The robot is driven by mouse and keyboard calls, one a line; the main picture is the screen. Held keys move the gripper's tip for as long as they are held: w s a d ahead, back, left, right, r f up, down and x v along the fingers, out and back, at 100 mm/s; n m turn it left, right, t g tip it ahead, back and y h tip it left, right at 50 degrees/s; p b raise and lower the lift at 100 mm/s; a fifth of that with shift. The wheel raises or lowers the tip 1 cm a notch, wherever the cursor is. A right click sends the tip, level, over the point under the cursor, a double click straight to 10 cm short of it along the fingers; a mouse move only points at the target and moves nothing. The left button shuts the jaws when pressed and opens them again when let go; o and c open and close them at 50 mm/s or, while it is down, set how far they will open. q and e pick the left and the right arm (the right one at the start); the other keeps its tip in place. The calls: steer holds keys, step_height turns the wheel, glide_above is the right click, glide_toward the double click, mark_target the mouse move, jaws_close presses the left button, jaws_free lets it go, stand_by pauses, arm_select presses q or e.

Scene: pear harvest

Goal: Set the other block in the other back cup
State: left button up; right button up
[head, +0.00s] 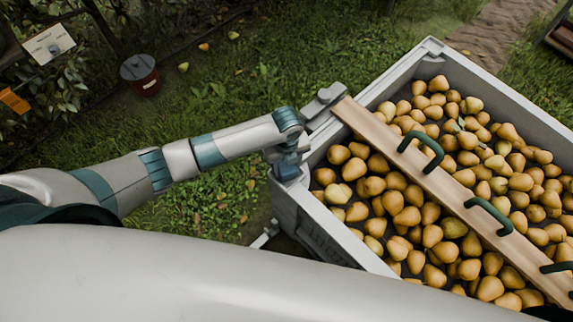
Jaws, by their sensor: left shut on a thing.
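My left gripper (289,160) points down at the near left corner of the grey bin (297,205). It is shut on a small blue-grey block (291,172), which is mostly covered by the gripper and wrist. The block is at or just above the corner top. I cannot tell whether it sits in the cup there, as the cup is hidden. The bin's far corner (432,46) shows at the top. My right gripper is not in view.
Yellow-brown pears (390,200) fill the bin. A wooden beam (440,187) with green handles lies across it, with a grey end piece (325,99) over the left wall, close to my wrist. A dark red bucket (141,76) stands on the grass.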

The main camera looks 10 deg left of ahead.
arm_select(q)
steer(key=shift+f, duration=0.1)
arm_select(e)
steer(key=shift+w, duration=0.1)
arm_select(q)
steer(key=o, duration=1)
steer(key=shift+o, duration=0.7)
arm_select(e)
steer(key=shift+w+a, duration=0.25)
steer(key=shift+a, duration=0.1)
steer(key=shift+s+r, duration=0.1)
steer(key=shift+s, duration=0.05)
arm_select(q)
steer(key=shift+r, duration=0.3)
step_height(320, 180, up, 3)
steer(key=shift+f, duration=0.1)
step_height(320, 180, up, 10)
steer(key=shift+f+b, duration=0.25)
steer(key=shift+b, duration=0.1)
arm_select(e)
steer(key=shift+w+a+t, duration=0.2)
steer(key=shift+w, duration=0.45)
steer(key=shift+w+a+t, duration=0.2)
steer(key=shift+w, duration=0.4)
